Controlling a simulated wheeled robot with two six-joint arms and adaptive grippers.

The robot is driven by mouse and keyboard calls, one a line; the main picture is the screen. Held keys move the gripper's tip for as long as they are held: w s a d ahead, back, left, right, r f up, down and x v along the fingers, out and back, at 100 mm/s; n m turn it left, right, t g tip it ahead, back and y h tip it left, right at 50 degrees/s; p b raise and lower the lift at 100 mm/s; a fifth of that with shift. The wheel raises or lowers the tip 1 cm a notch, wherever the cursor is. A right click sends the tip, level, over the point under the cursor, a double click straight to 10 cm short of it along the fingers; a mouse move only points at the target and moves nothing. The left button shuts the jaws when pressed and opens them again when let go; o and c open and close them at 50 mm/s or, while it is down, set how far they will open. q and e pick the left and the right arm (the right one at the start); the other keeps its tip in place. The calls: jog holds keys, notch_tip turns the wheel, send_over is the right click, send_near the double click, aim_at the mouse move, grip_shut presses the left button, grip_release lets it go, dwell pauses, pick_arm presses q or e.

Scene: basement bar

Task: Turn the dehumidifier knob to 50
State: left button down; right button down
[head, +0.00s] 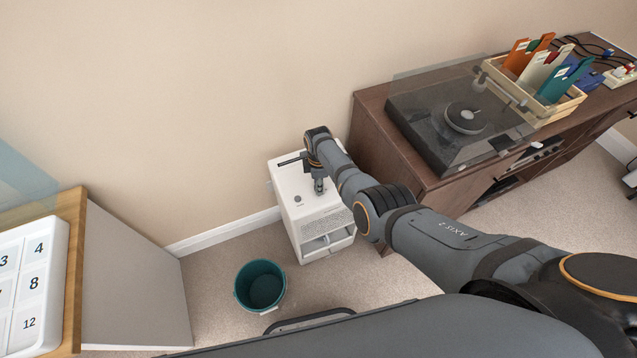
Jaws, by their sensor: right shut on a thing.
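The white dehumidifier (289,187) stands on the carpet against the wall, left of the brown cabinet. My right arm reaches down to it from the right. My right gripper (319,187) points down at its top panel, shut on the knob, which the fingers hide. The knob's marks and setting cannot be read from here. A small round grey part (298,199) shows on the top panel, left of the fingers. My left gripper is not in view.
A teal bucket (240,287) stands on the floor in front. The brown cabinet (371,142) at right carries a turntable (420,129) and a wooden crate (565,111) of records. A wooden-edged unit (75,270) with a numbered white tray (52,262) is at left.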

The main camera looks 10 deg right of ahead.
dwell(0.3)
jog(key=c, duration=1)
grip_release()
notch_tip(320, 180, up, 12)
